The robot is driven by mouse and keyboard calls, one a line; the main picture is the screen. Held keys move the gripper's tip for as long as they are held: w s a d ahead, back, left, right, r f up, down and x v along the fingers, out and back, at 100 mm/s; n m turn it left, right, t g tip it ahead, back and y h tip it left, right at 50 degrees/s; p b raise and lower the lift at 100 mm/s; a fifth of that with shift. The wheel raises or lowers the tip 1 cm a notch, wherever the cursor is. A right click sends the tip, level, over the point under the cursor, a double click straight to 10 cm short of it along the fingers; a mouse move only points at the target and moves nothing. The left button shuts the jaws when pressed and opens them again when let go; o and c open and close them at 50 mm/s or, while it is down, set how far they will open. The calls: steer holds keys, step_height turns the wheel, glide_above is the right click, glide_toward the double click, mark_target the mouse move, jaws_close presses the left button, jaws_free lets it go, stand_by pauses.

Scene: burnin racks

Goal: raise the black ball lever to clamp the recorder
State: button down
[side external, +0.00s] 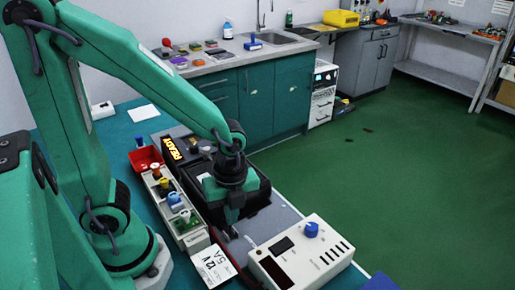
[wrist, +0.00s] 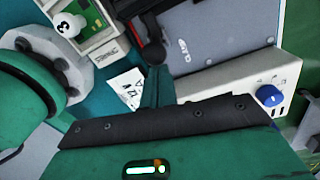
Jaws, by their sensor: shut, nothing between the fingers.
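The black ball lever (wrist: 154,52) shows in the wrist view as a dark arm with a rounded end, beside a grey plate (wrist: 215,40). My gripper (wrist: 156,78) is shut and empty, its narrow green tip close to the lever's rounded end; I cannot tell whether they touch. In the side view my gripper (side external: 231,216) points down at the near end of a black housing (side external: 262,190), and the lever is hard to make out there. Which unit is the recorder is unclear; a black unit with a lit READY display (side external: 174,149) stands behind my wrist.
A cream box with a blue knob (side external: 283,265) stands at the front right. A long tray (side external: 192,240) of small parts lies left of my gripper, with a red bin (side external: 145,160) behind it. A white printed card (side external: 213,266) lies in front.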

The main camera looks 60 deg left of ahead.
steer(key=shift+w+a+r+n, duration=0.1)
steer(key=shift+a+r+n, duration=0.2)
steer(key=shift+a, duration=0.25)
steer(key=shift+w+a+r, duration=0.1)
steer(key=shift+a+r, duration=0.15)
steer(key=shift+r, duration=0.25)
steer(key=a+r, duration=0.4)
steer(key=r, duration=0.2)
steer(key=shift+r, duration=0.4)
steer(key=shift+w+r, duration=0.1)
step_height(320, 180, up, 7)
steer(key=s+n+t, duration=0.1)
steer(key=n+t, duration=0.5)
steer(key=n, duration=1.4)
steer(key=shift+a, duration=0.45)
